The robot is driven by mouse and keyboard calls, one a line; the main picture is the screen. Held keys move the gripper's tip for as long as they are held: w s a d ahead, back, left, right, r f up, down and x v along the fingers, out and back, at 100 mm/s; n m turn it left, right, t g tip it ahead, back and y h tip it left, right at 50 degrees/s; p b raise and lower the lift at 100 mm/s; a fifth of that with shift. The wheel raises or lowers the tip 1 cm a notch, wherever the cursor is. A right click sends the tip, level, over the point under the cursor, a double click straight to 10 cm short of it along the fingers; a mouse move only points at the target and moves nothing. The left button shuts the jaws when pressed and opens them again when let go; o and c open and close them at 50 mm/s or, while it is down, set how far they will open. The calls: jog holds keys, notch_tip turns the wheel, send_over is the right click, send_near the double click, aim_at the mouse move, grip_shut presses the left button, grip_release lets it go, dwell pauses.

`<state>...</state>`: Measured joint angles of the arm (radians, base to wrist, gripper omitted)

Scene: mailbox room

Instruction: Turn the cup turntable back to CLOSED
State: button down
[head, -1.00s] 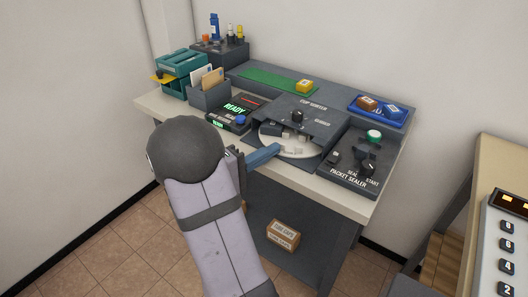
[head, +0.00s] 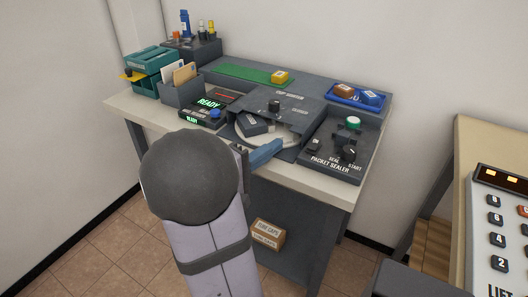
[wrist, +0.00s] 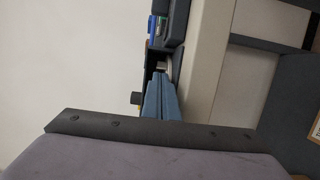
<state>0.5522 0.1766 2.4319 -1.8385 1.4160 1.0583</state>
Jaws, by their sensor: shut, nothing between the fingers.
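A dark grey block (head: 250,125) stands on the left part of the disc. My gripper (head: 278,145) is shut and empty, its blue fingers reaching over the front edge of the disc. I cannot tell whether they touch it. The wrist view shows the blue fingers (wrist: 158,76) together, pointing at the station. The turntable's lettering is too small to read.
The packet sealer panel (head: 331,152) with knobs is right of the disc. A READY display box (head: 204,108) and a letter holder (head: 181,93) are to the left. A green strip (head: 242,73) and a blue tray (head: 344,95) lie behind. A keypad unit (head: 492,225) is at far right.

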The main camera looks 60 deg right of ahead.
aim_at(285, 154)
jog(key=shift+s+d+b, duration=0.5)
jog(key=shift+s+b, duration=0.2)
jog(key=shift+s, duration=0.05)
jog(key=shift+s+d+b, duration=0.5)
jog(key=shift+s+b, duration=0.15)
jog(key=shift+s, duration=0.05)
jog(key=shift+s, duration=0.1)
jog(key=shift+a, duration=0.1)
dwell(1.0)
